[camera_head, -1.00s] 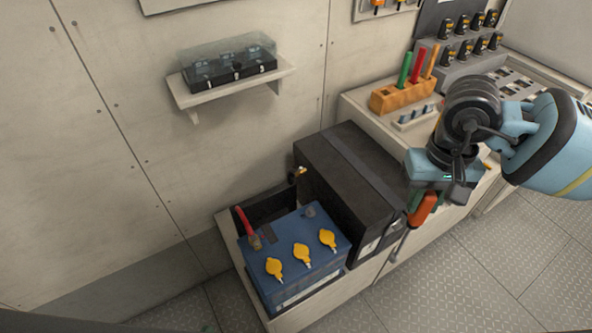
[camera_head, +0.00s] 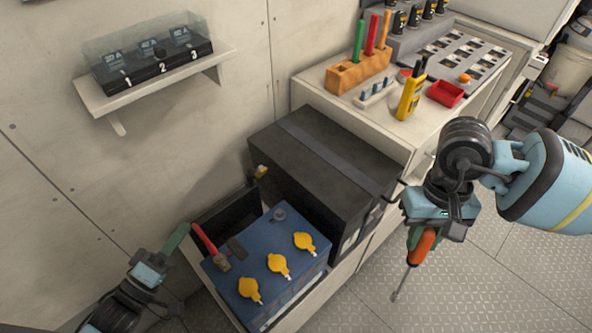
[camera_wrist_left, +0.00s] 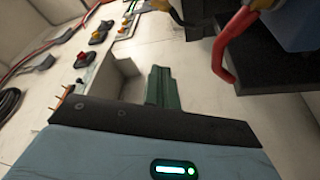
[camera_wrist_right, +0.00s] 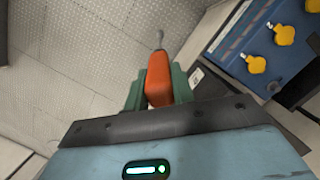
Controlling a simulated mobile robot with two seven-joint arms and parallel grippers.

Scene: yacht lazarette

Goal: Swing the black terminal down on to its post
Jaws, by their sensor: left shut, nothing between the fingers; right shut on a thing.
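The blue battery (camera_head: 265,262) sits in an open box, with yellow caps on top. A grey post (camera_head: 279,214) stands bare near its far corner. A small dark piece with a brass-coloured end (camera_head: 261,171), apparently the black terminal, stands raised behind the battery, apart from the post. The red cable (camera_head: 203,240) ends at a clamp on the battery's left corner. My left gripper (camera_head: 180,232) is shut and empty, beside the red cable; its green fingers (camera_wrist_left: 163,88) meet in the left wrist view. My right gripper (camera_head: 426,232) is shut on an orange-handled screwdriver (camera_head: 422,248), pointing down, right of the battery.
A large black box (camera_head: 320,165) stands directly behind and right of the battery. The bench beyond holds an orange tool block (camera_head: 357,72), a yellow meter (camera_head: 410,98) and a red tray (camera_head: 445,93). A wall shelf (camera_head: 150,95) carries a covered switch unit.

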